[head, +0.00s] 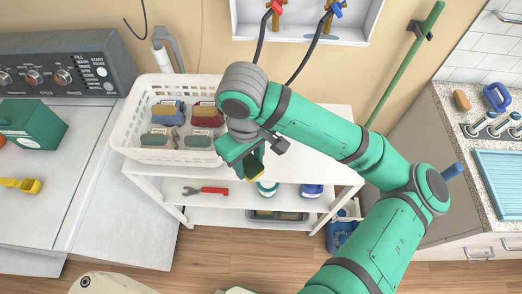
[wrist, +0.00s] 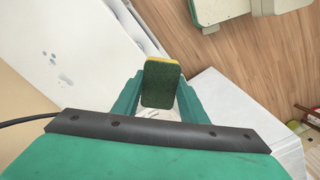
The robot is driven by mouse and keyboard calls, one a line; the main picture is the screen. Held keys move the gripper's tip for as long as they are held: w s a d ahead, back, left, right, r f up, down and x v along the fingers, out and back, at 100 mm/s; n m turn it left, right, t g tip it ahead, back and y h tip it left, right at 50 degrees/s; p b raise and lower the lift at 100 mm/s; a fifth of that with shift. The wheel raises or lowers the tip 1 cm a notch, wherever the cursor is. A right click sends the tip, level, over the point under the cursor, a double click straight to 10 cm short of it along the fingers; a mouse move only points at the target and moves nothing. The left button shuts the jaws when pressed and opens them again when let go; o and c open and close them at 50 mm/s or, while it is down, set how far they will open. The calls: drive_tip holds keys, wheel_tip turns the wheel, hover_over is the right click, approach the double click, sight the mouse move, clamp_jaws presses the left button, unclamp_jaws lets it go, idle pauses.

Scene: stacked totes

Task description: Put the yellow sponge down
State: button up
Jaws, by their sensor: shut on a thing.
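The yellow sponge has a dark green scouring face. In the wrist view the sponge (wrist: 162,88) sits between the two green fingers, its green face towards the camera and a yellow strip along its far edge. In the head view my gripper (head: 251,164) points down and is shut on the sponge (head: 259,174), of which only a small part shows. It appears over the front part of the white shelf unit's top (head: 310,165). The sponge's height above that top is hard to tell.
A white basket (head: 124,143) with several colored items stands on the unit's left. The top right of my gripper looks clear. A red wrench (head: 206,190) lies on the shelf below. A washing machine (head: 60,150) stands left; a counter with a blue tray (head: 497,170) is right.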

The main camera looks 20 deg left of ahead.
drive_tip(key=w+f, duration=0.4)
drive_tip(key=w, duration=0.1)
drive_tip(key=w+f, duration=0.2)
drive_tip(key=w, duration=0.1)
drive_tip(key=shift+a+f, duration=0.25)
drive_tip(key=shift+a, duration=0.15)
drive_tip(key=shift+w+f, duration=0.5)
drive_tip(key=shift+f, duration=0.05)
drive_tip(key=shift+w+f, duration=0.2)
drive_tip(key=shift+f, duration=1.6)
drive_tip(key=shift+f, duration=0.15)
drive_tip(key=o, duration=1)
wheel_tip(320, 180, up, 12)
drive_tip(key=shift+r, duration=0.2)
